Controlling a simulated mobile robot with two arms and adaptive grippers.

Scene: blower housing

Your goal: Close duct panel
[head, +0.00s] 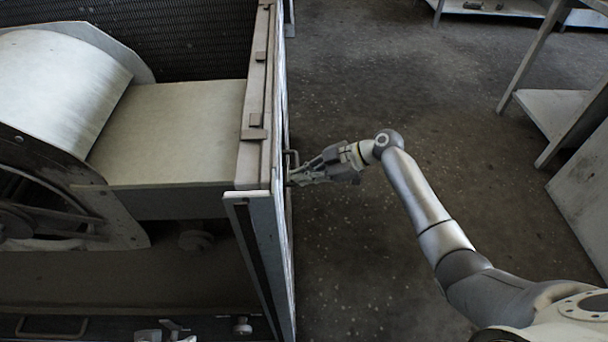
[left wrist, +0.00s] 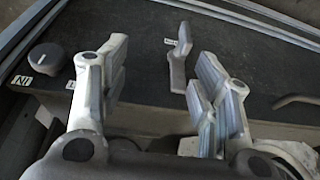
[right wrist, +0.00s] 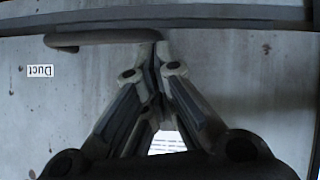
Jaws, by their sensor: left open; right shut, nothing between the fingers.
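The duct panel (right wrist: 85,100) is a grey metal sheet with an upside-down "Duct" label in the right wrist view. It shows nearly edge-on along the housing's right side (head: 284,120) in the head view; I cannot tell whether it sits flush. Its bar handle (right wrist: 105,38) runs level near a frame edge. My right gripper (head: 292,180) is shut and empty, its tips by the end of the handle (right wrist: 157,55); contact is unclear. My left gripper (left wrist: 160,75) is open over a dark front panel (left wrist: 250,72), its fingers either side of a small lever (left wrist: 180,58).
The blower housing (head: 165,130) fills the left, with a curved drum cover (head: 60,85). A knob (left wrist: 45,58) and a handle (left wrist: 297,100) are near my left gripper. Bare floor (head: 420,110) lies right of the housing; a shelf rack (head: 560,115) stands far right.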

